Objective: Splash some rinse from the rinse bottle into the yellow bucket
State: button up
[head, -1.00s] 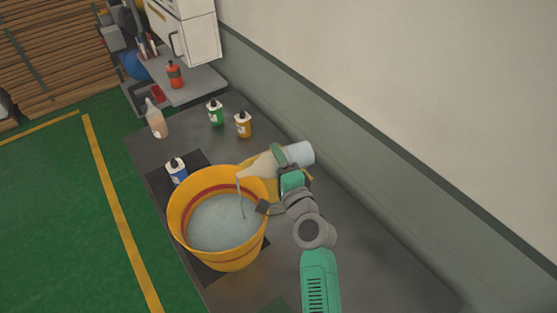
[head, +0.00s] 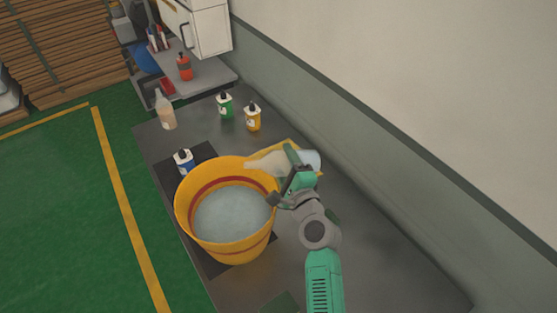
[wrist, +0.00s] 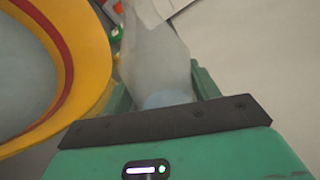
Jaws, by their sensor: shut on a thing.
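The yellow bucket (head: 225,244) stands on the dark bench, with a red band inside and pale liquid (head: 232,213) in it. My gripper (head: 294,178) is at the bucket's right and is shut on the rinse bottle (head: 267,163), a pale translucent bottle. The bottle lies tilted, its narrow end toward the bucket's back right rim. No stream shows from it now. In the wrist view the bottle (wrist: 155,60) sits between the green fingers, with the bucket (wrist: 92,50) to the left. My gripper hides part of the bottle.
A blue-labelled bottle (head: 184,162) stands behind the bucket. A green bottle (head: 225,105), an amber bottle (head: 253,118) and a peach spray bottle (head: 165,110) stand farther back. A red bottle (head: 184,67) is on the far shelf. A wall runs along the right.

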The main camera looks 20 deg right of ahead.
aim_at(273, 157)
jog(key=shift+f+m, duration=0.3)
jog(key=shift+m, duration=0.1)
jog(key=shift+a+r+m+p, duration=0.25)
jog(key=shift+r+m+p, duration=0.15)
jog(key=shift+r+p, duration=0.45)
jog(key=r+m+p, duration=0.1)
jog(key=p, duration=0.1)
jog(key=a+r+m+p, duration=0.1)
jog(key=m+p, duration=0.1)
jog(key=p, duration=0.1)
jog(key=a+r+m+p, duration=0.1)
jog(key=p, duration=0.1)
jog(key=shift+w+a+r+p, duration=0.1)
jog(key=shift+a+r+p, duration=0.15)
jog(key=shift+r+p, duration=0.05)
jog(key=a+m+p, duration=0.2)
jog(key=m, duration=0.1)
jog(key=a+m+p, duration=0.1)
jog(key=shift+w+a+r+m, duration=0.1)
jog(key=shift+a+r+m, duration=0.2)
jog(key=shift+r, duration=0.05)
jog(key=shift+a+m+p, duration=0.45)
jog(key=shift+a+m, duration=0.2)
jog(key=shift+m, duration=0.35)
